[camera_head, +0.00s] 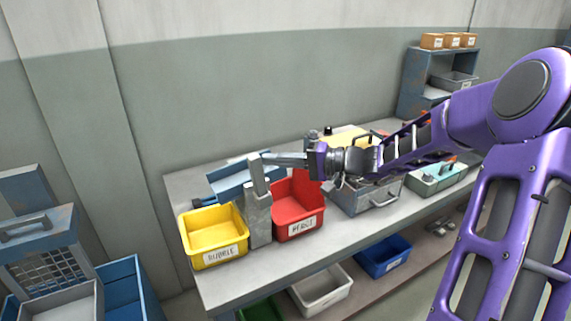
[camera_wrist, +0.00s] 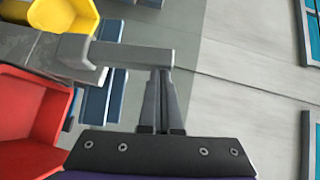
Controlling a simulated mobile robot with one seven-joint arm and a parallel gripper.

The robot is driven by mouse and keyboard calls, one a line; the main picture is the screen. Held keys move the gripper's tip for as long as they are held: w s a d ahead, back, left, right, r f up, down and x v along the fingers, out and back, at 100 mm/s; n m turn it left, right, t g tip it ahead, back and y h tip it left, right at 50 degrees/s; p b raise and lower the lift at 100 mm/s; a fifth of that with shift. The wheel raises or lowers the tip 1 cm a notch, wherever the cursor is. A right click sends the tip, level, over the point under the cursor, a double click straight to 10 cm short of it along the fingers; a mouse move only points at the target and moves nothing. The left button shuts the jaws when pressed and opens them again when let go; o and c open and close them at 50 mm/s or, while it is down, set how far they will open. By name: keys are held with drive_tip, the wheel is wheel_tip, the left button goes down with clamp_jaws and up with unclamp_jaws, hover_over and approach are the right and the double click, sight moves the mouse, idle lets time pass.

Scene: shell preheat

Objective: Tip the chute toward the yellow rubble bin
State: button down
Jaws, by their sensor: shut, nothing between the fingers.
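The yellow rubble bin (camera_head: 214,234) stands at the left end of the bench. It also shows at the top left of the wrist view (camera_wrist: 62,14). A grey post (camera_head: 258,222) stands between it and the red bin (camera_head: 296,210), with an upright grey lever (camera_head: 259,176) at its top. The blue chute (camera_head: 236,184) lies behind the post, partly hidden by it. My gripper (camera_head: 268,160) is shut and empty, its fingers pointing left at the lever. In the wrist view the fingertips (camera_wrist: 160,74) meet the end of the grey lever (camera_wrist: 130,55); contact is uncertain.
The red bin fills the left of the wrist view (camera_wrist: 28,115). A grey metal box (camera_head: 370,197) and a pale green tray (camera_head: 437,180) stand to the right on the bench (camera_head: 330,232). Blue (camera_head: 385,256) and white (camera_head: 322,290) bins sit below. Wall lies behind.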

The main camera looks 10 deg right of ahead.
sight(259, 156)
drive_tip(key=shift+s+a+f+n+g+h+b, duration=0.1)
drive_tip(key=shift+s+a+n+h+b, duration=0.2)
drive_tip(key=shift+a+n+h+b, duration=0.5)
drive_tip(key=shift+s+a+n+g+h+b, duration=0.1)
drive_tip(key=shift+s+a+n+h+b, duration=0.2)
drive_tip(key=shift+a+h+b, duration=0.5)
drive_tip(key=shift+s+a+f+n+g+h+b, duration=0.1)
drive_tip(key=shift+s+a+n+h+b, duration=0.35)
drive_tip(key=shift+a, duration=0.65)
drive_tip(key=shift+w, duration=0.1)
drive_tip(key=shift+r, duration=0.1)
drive_tip(key=d+r, duration=0.2)
drive_tip(key=d, duration=0.1)
drive_tip(key=d+r, duration=0.1)
drive_tip(key=shift+w+d+p, duration=0.3)
drive_tip(key=shift+d+p, duration=0.05)
drive_tip(key=v, duration=0.8)
drive_tip(key=shift+s+d, duration=0.2)
